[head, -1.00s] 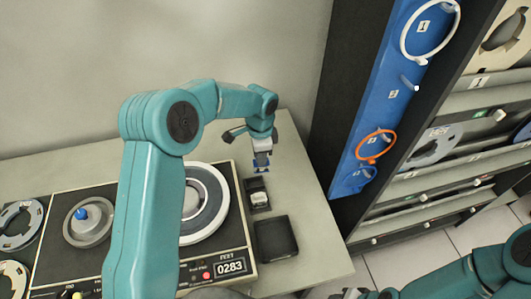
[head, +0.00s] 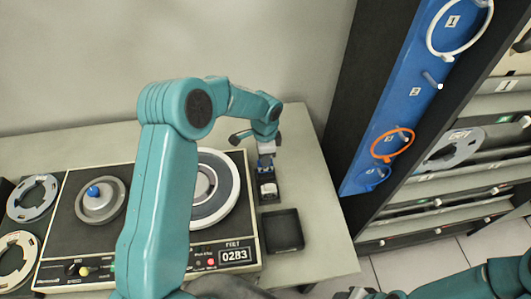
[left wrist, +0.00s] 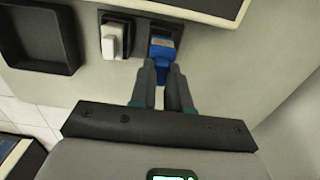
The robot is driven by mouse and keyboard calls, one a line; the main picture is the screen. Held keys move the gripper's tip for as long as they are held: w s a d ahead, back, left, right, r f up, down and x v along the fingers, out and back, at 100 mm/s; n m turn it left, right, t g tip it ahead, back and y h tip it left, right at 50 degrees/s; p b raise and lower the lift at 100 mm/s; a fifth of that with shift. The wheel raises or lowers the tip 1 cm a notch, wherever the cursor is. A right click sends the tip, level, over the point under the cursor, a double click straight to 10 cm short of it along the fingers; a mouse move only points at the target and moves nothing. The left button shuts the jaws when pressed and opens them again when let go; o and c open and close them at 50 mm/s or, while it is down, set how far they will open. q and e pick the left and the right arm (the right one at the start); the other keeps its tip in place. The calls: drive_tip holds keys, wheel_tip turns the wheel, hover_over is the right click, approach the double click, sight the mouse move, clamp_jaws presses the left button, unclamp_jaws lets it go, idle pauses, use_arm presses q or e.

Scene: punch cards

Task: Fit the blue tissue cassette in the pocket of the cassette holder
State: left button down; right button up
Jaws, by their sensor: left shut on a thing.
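My left gripper (head: 265,151) is shut on the blue tissue cassette (head: 265,163). In the left wrist view the fingers (left wrist: 163,80) reach the near end of the blue cassette (left wrist: 164,48). The cassette is at the free dark pocket of the black cassette holder (left wrist: 156,28), with dark holder surface showing beyond it. I cannot tell how deep it sits. A white cassette (left wrist: 114,42) occupies the other pocket; it also shows in the head view (head: 268,190). My right gripper's fingers do not show; only part of that arm is at the lower right.
An empty black tray (head: 283,231) lies in front of the holder. The tape deck (head: 236,255) with its reels stands close on the left. A blue panel with hooks and rings (head: 405,100) rises on a dark rack at right. Bare table lies right of the holder.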

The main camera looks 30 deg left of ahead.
use_arm(q)
drive_tip(key=shift+f, duration=0.5)
drive_tip(key=shift+w+f, duration=0.1)
drive_tip(key=shift+b, duration=0.7)
idle(0.4)
drive_tip(key=shift+f+b, duration=1.05)
idle(1.2)
drive_tip(key=shift+f+b, duration=0.3)
drive_tip(key=shift+f, duration=0.05)
drive_tip(key=shift+f+b, duration=0.3)
